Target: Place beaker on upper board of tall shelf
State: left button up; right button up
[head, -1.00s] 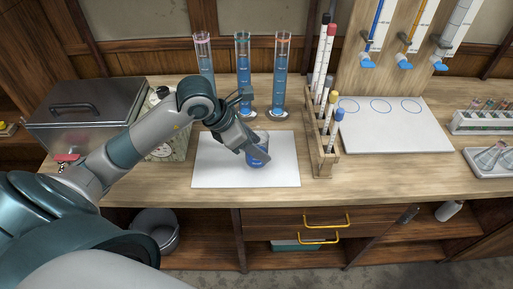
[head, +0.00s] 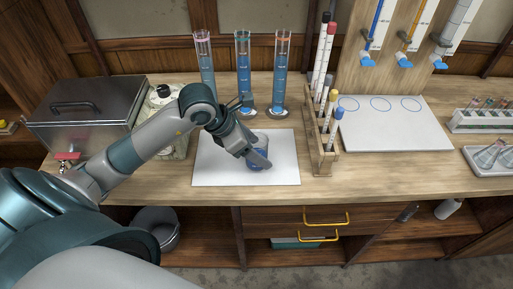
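The beaker (head: 260,150) holds blue liquid and stands upright on the white sheet (head: 215,172) on the bench. My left gripper (head: 256,154) is at the beaker, with its fingers reaching down beside it and partly hiding it. Whether the fingers are apart or closed on the glass cannot be told. My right gripper is not in view. No tall shelf can be made out for certain in this view.
Tall cylinders of blue liquid (head: 244,75) stand just behind the sheet. A wooden tube rack (head: 323,150) is close on the right, and a metal box (head: 85,112) is on the left. A white board with blue circles (head: 395,135) lies farther right.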

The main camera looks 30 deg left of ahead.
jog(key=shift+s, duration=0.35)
